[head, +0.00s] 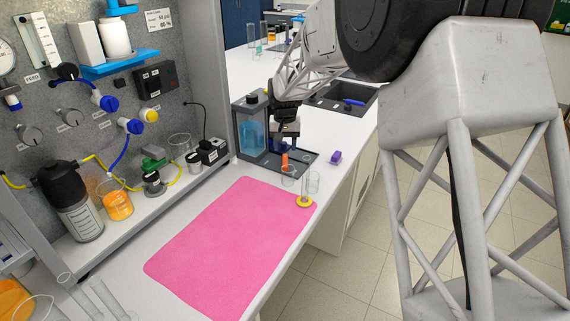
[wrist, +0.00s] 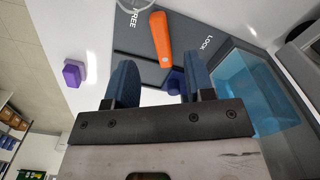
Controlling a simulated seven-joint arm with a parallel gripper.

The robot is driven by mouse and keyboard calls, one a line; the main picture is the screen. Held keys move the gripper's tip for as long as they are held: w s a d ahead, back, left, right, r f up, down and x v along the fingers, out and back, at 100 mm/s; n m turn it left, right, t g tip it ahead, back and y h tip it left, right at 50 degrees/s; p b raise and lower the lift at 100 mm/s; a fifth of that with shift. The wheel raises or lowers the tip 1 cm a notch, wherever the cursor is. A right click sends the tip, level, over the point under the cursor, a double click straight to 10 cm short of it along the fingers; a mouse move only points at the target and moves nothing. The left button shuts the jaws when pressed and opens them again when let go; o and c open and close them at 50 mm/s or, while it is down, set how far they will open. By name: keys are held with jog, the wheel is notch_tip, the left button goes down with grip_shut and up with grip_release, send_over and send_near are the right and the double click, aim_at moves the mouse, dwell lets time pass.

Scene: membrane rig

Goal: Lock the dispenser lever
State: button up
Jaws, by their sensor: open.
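The dispenser (head: 239,124) is a grey stand with a blue liquid tank (head: 252,134) at the back of the bench; the tank also shows at the right of the wrist view (wrist: 258,92). Its orange lever (wrist: 160,38) lies on a grey plate, between the printed words FREE on the left and LOCK on the right. In the head view the lever (head: 284,160) shows just below my gripper (head: 284,146). In the wrist view my gripper (wrist: 156,80) is open, with its blue fingers short of the lever and nothing clearly held. A dark blue part shows beside the right finger.
A purple block (head: 336,157) lies right of the dispenser. Clear glass vessels (head: 288,176) stand in front of it, one by a yellow ring (head: 304,202). A pink mat (head: 230,250) lies empty in front. The panel rig (head: 120,150) stands at left.

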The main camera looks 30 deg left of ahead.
aim_at(285, 163)
jog(key=shift+f, duration=3.9)
jog(key=shift+c, duration=0.5)
grip_shut()
